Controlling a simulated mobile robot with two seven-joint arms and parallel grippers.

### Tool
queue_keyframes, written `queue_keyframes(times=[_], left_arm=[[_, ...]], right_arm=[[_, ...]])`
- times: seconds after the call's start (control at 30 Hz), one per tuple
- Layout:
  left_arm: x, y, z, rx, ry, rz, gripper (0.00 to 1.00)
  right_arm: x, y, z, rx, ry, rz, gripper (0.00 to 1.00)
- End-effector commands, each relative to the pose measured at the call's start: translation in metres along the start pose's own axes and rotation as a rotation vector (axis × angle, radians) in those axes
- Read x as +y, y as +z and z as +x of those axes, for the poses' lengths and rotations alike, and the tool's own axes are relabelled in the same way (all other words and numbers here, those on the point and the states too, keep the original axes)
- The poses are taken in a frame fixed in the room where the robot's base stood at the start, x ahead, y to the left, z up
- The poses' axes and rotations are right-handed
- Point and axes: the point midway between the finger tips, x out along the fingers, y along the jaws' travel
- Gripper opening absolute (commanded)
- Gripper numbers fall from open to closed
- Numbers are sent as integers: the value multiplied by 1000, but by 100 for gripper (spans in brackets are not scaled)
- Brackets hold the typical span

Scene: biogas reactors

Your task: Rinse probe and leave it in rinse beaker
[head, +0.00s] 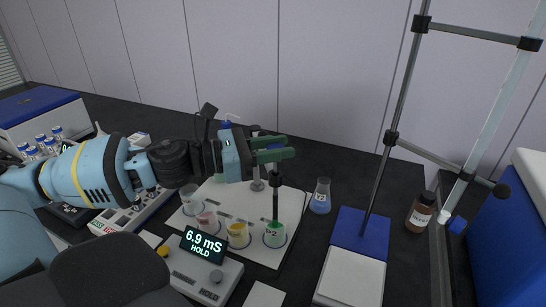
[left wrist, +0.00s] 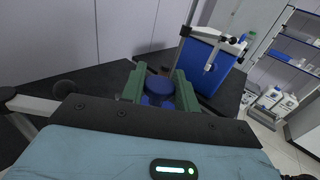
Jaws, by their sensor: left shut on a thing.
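My left gripper (head: 282,148) is shut on the probe (head: 275,203). Its dark shaft hangs upright below the fingers, with the lower end at or in the green beaker (head: 275,237) at the right end of the front row. Whether the tip touches the liquid cannot be told. In the left wrist view the probe's blue top (left wrist: 158,86) sits between the green fingers (left wrist: 160,90). A yellow beaker (head: 238,235), a pink beaker (head: 206,221) and a clear beaker (head: 190,199) stand to its left. Which one is the rinse beaker cannot be read. My right gripper is not in view.
The beakers stand on a white board (head: 293,209). A meter (head: 205,268) in front reads 6.9 mS HOLD. A blue-liquid flask (head: 320,196), a stand with a blue base (head: 360,229) and a brown bottle (head: 420,213) are to the right.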

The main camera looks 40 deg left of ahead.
Motion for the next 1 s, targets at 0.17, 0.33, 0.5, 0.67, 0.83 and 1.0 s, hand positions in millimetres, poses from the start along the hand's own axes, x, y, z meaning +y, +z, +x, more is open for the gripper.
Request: queue_keyframes(times=[0.17, 0.33, 0.5, 0.67, 0.83, 1.0], left_arm=[[0, 41, 0, -8, 1, 13, 0], [0, 49, -1, -6, 3, 6, 0], [0, 51, -1, -9, 4, 6, 0], [1, 52, -1, -11, 4, 8, 41], [0, 50, -1, -8, 3, 6, 52], [0, 49, -1, -7, 3, 5, 52]], right_arm=[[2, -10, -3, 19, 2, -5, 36], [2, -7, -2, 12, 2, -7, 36], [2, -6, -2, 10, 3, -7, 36], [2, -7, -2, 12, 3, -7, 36], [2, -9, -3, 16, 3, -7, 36], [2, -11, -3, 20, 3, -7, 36]])
